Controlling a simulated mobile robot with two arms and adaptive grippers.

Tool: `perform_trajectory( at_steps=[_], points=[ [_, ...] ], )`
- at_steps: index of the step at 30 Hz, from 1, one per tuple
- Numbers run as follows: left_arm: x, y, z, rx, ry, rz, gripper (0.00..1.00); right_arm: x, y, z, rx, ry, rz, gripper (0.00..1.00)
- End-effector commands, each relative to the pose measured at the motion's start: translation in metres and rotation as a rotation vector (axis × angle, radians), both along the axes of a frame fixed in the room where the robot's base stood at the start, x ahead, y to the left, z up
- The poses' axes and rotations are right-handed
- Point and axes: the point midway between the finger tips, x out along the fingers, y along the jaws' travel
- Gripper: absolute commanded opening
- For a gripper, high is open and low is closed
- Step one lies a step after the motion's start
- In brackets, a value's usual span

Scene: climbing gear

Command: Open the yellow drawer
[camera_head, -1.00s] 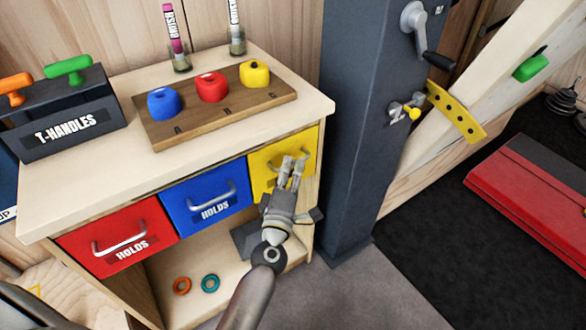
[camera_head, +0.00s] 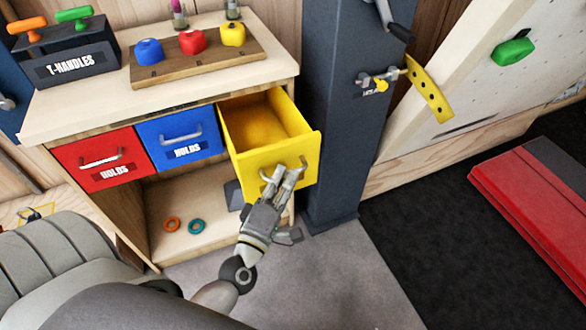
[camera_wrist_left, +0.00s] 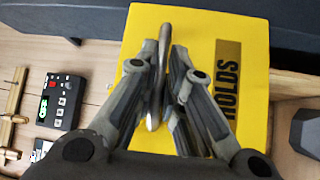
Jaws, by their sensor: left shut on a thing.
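The yellow drawer (camera_head: 308,172) is pulled well out of the cabinet in the head view, and its inside shows and looks empty. Its front with a metal handle fills the middle of the left wrist view (camera_wrist_left: 258,110). My left gripper (camera_head: 287,172) is at the drawer front, shut on the metal handle (camera_wrist_left: 158,85), which stands between its fingers in the left wrist view. My right gripper is not in view.
The red drawer (camera_head: 75,167) and blue drawer (camera_head: 205,146) beside it are shut. A grey post (camera_head: 335,120) stands close to the right of the yellow drawer. Two rings lie on the shelf below. The grey floor (camera_head: 330,280) in front is clear.

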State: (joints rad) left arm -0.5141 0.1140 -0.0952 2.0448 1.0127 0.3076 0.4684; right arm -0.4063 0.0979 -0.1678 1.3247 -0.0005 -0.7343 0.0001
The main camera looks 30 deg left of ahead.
Motion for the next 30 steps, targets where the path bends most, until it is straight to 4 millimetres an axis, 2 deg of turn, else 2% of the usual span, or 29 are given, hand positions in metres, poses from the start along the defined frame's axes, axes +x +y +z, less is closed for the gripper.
perform_trajectory(
  at_steps=[6,20,21,25,30],
  points=[
    [-0.012,-0.011,0.000,-0.001,0.001,-0.003,0.00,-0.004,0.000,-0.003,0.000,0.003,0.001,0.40],
    [-0.015,-0.014,0.000,0.000,0.000,-0.003,0.00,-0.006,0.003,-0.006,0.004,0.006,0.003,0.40],
    [-0.015,-0.014,0.000,0.000,0.000,-0.003,0.14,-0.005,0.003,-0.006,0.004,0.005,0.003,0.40],
    [-0.015,-0.014,0.000,0.000,0.000,-0.002,0.31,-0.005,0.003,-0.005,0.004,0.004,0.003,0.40],
    [-0.014,-0.014,0.000,0.000,0.000,-0.002,0.32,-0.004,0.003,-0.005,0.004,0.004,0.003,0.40]
  ],
)
